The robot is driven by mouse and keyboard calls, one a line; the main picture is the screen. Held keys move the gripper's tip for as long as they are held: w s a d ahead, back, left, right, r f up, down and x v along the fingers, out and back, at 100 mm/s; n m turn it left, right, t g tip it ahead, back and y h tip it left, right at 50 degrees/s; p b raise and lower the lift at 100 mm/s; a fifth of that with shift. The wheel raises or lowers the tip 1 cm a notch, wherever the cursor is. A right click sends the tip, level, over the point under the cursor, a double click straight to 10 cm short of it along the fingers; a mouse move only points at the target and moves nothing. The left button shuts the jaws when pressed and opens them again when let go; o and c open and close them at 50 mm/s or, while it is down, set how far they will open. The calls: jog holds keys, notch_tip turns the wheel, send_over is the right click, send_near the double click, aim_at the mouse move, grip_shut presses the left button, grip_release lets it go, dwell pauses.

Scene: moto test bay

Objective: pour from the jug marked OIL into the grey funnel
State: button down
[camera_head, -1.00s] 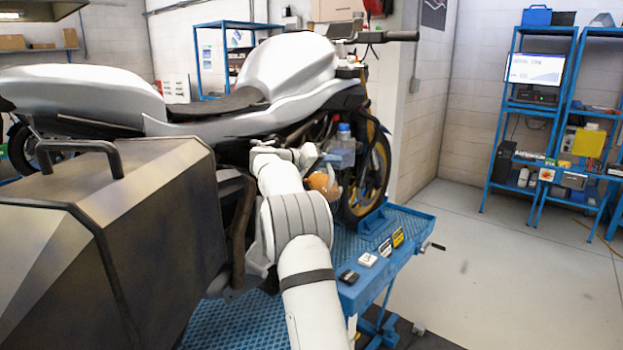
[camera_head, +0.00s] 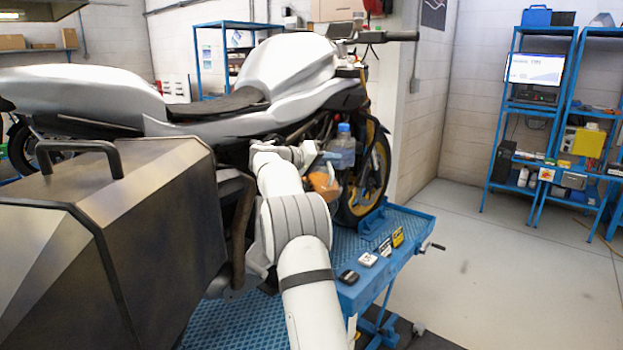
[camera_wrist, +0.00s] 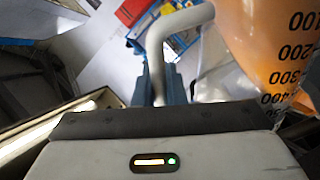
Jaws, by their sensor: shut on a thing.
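A clear jug with orange liquid (camera_wrist: 275,45) and black marks from 100 to 400 fills the upper right of the wrist view. Its pale curved handle (camera_wrist: 180,25) runs down to my gripper (camera_wrist: 165,85), whose blue-grey fingers are shut on it. In the head view the jug's orange part (camera_head: 325,186) shows beyond my wrist, beside the motorcycle's front wheel. The jug seems tilted, but how far I cannot tell. No OIL mark is readable. I cannot make out the grey funnel in either view, nor any stream of liquid.
A silver motorcycle (camera_head: 290,68) stands on a blue lift table (camera_head: 345,255). A large dark pannier (camera_head: 110,240) blocks the left. Small items lie on the table's right edge. Open floor lies right.

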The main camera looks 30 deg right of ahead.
jog(key=shift+w+d+r+n+g, duration=0.15)
jog(key=shift+w+r+n+g, duration=0.05)
jog(key=shift+w+r+n, duration=0.5)
jog(key=shift+w+d+r+n+g, duration=0.1)
jog(key=shift+w+r+n+g, duration=0.1)
jog(key=shift+w+r+n, duration=0.5)
dwell(6.6)
